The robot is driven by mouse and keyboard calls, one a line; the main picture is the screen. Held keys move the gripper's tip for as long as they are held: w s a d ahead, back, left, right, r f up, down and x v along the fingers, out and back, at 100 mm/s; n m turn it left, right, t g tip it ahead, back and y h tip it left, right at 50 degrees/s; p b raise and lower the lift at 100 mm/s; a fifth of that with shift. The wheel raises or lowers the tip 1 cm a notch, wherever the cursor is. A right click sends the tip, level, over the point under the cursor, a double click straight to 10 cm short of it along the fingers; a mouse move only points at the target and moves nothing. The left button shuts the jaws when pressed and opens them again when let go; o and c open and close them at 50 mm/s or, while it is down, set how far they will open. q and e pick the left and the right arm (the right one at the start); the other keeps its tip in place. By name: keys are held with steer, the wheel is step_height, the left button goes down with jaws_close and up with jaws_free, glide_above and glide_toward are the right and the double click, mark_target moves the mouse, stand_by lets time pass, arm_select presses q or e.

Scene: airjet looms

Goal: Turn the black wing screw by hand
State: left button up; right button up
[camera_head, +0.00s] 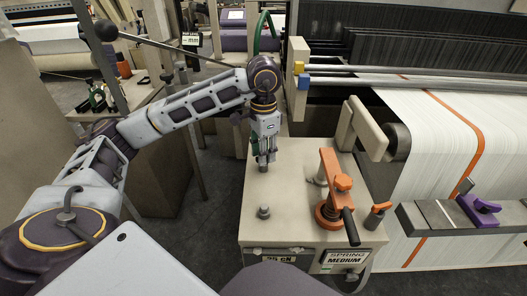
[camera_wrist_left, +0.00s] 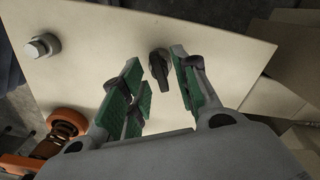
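The black wing screw (camera_wrist_left: 160,70) stands on the beige top plate (camera_wrist_left: 95,55) and shows in the left wrist view, just beyond and between the fingertips. My left gripper (camera_wrist_left: 156,62) is open, with green pads on either side of the screw's line and visible gaps. In the head view my left gripper (camera_head: 264,163) points down over the back left part of the beige box top (camera_head: 290,222). The wing screw cannot be made out there, behind or under the fingers. My right gripper is not in view.
A grey round knob (camera_head: 263,212) stands on the box top, in front of the gripper. An orange lever with a black handle (camera_head: 333,190) stands to the right. The loom with white cloth (camera_head: 430,120) is on the right.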

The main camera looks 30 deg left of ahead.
arm_select(q)
steer(key=shift+r+p, duration=1.45)
steer(key=shift+r, duration=1.45)
steer(key=shift+r, duration=0.1)
step_height(320, 180, up, 8)
steer(key=shift+w+a+r, duration=0.1)
steer(key=shift+w+r, duration=0.05)
stand_by(0.5)
